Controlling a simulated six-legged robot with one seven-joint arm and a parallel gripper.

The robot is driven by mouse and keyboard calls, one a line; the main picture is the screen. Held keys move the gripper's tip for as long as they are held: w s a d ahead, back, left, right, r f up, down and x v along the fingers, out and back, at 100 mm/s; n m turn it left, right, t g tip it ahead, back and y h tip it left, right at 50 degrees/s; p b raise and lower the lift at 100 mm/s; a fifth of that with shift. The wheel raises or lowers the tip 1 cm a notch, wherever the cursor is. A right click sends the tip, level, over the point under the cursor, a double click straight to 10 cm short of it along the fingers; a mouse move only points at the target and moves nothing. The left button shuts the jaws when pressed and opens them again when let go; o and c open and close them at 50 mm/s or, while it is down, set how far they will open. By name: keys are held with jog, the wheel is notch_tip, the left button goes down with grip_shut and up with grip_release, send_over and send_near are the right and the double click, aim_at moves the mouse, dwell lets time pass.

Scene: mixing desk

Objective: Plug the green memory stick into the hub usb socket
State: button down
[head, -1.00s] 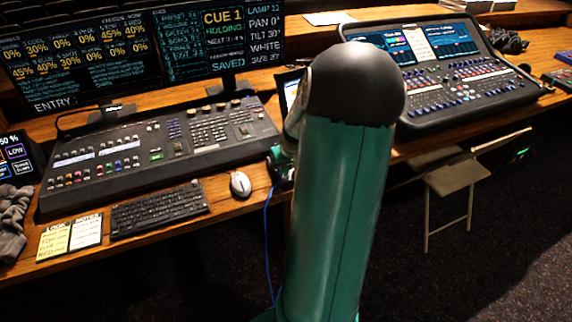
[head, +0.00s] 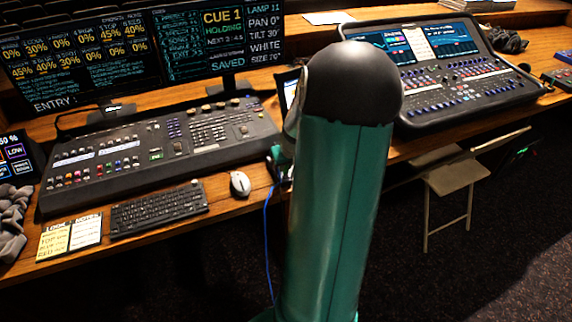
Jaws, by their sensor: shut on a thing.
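My large green and black arm stands in the middle of the head view and blocks the desk behind it. A small green and dark part of my wrist shows just left of the arm, at the desk's front edge. My gripper's fingers cannot be made out behind it. I cannot see the green memory stick or the hub usb socket. A thin blue cable (head: 266,222) hangs from beside the wrist part, down past the desk edge.
A lighting console (head: 155,153), keyboard (head: 158,208), mouse (head: 240,184) and notes (head: 70,236) lie left of my arm. An audio mixer (head: 455,85) stands right. A folding chair (head: 447,185) is at right; dark carpet (head: 500,265) is open before the desk.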

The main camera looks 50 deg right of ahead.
jog(key=shift+f, duration=0.5)
jog(key=c, duration=1.3)
grip_release()
jog(key=v, duration=1.3)
jog(key=shift+r, duration=0.35)
jog(key=shift+s+a, duration=0.15)
